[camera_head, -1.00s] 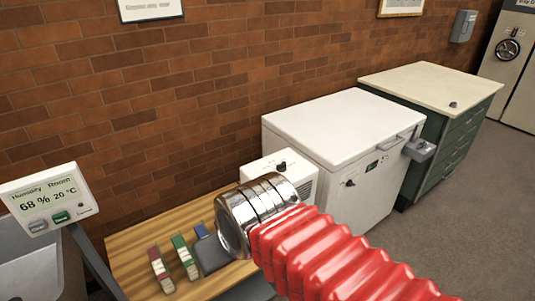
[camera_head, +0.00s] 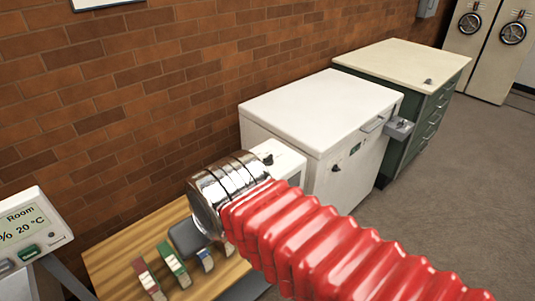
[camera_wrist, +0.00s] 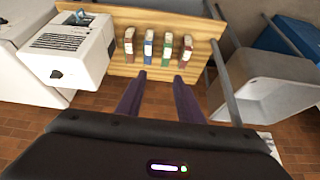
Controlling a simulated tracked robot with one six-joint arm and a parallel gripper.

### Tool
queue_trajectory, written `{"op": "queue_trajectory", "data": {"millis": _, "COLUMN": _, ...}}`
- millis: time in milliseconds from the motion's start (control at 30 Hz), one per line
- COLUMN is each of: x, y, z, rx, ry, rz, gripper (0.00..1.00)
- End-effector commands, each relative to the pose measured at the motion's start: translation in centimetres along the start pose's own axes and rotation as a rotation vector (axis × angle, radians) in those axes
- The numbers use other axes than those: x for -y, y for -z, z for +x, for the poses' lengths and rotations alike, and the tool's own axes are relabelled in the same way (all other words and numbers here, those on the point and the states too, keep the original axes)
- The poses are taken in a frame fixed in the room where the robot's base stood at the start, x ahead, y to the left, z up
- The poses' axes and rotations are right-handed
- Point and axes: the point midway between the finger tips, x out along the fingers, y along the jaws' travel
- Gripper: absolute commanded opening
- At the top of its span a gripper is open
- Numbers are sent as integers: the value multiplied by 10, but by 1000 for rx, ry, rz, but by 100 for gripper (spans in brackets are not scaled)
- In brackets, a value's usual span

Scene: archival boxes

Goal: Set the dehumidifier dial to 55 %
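The dehumidifier is a white box (camera_head: 285,162) on the right end of the wooden bench. Its dark dial (camera_head: 268,158) is small on the top face, and its setting cannot be read. In the wrist view the dehumidifier (camera_wrist: 85,62) is at upper left with its dark dial (camera_wrist: 57,74) and slotted grille visible. My gripper (camera_wrist: 157,80) is open and empty, its two dark fingers apart and pointing toward the books, to the right of the dehumidifier. In the head view my chrome cuff and red sleeve show, overlapping the dehumidifier's left edge; the fingers are hidden.
Several small books (camera_head: 172,262) stand on the wooden bench (camera_head: 120,262). A humidity display (camera_head: 32,230) is at left, cut off. A white chest (camera_head: 320,110) stands right of the dehumidifier, then a green cabinet (camera_head: 410,120). A grey basin (camera_wrist: 265,85) shows in the wrist view.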

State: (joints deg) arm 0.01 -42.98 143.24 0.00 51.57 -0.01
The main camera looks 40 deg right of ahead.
Motion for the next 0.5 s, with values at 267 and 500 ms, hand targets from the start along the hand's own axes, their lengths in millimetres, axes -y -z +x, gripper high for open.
{"op": "queue_trajectory", "data": {"millis": 267, "x": -12, "y": 19, "z": 0, "rx": 16, "ry": -7, "rz": 2, "gripper": 50}}
{"op": "queue_trajectory", "data": {"millis": 500, "x": -49, "y": 64, "z": 5, "rx": 51, "ry": -18, "rz": 0, "gripper": 50}}
